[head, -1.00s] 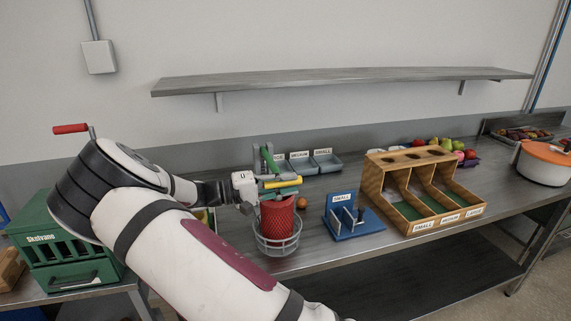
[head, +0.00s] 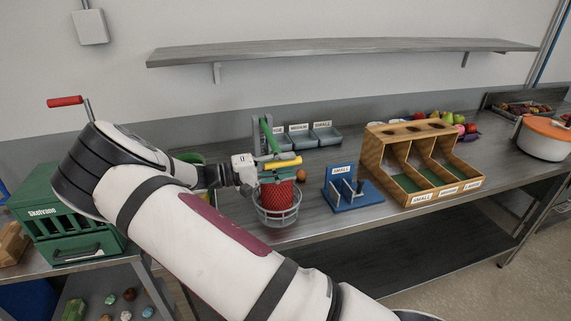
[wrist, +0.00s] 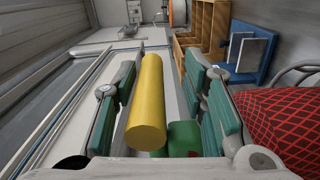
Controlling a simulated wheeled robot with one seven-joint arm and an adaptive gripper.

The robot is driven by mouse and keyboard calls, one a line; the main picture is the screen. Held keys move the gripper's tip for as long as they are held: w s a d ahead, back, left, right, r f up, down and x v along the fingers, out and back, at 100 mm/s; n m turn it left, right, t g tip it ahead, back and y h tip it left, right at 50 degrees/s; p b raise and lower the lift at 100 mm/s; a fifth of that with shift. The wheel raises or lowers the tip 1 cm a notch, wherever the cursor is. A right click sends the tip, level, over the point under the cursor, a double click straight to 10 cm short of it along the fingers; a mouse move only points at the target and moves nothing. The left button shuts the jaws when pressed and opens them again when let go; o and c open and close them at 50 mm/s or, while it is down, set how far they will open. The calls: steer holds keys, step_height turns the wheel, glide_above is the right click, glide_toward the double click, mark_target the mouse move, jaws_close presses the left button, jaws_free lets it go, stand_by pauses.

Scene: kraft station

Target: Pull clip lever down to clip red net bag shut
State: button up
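The red net bag (head: 277,192) stands upright in a round wire basket (head: 278,217) on the steel table; it also shows at the right of the wrist view (wrist: 282,122). Above it is the clip device, with a green bar (head: 268,133) slanting up and a yellow cylindrical lever handle (head: 283,162). In the wrist view the yellow handle (wrist: 149,115) lies lengthwise between the green-padded fingers of my gripper (wrist: 165,70). The fingers are apart, with the handle close to the left pad and a gap at the right pad. Whether either pad touches is unclear. The bag's neck is hidden.
A blue stand (head: 352,198) and a wooden three-bay sorter (head: 418,128) stand right of the basket. Grey labelled bins (head: 327,137) and a brown egg-like object (head: 301,175) are behind. A green crank machine (head: 72,215) is at left. A shelf (head: 340,50) runs above.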

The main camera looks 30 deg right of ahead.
steer(key=shift+r, duration=0.1)
steer(key=v, duration=0.7)
steer(key=shift+a, duration=0.25)
steer(key=shift+r, duration=0.1)
steer(key=s+d+r+t+y, duration=0.1)
steer(key=s+r+y, duration=0.4)
steer(key=s+y, duration=0.6)
steer(key=s+a+r+n+t+y, duration=0.2)
steer(key=s+a+r+t+y, duration=0.1)
steer(key=s, duration=0.6)
steer(key=s+a+r+n+t+y, duration=0.2)
steer(key=s+a+r+t+y, duration=0.1)
steer(key=s+a+r+t, duration=0.3)
steer(key=s+a+r, duration=0.1)
steer(key=s, duration=0.1)
steer(key=shift+s+r+t+b, duration=0.3)
steer(key=shift+s, duration=0.1)
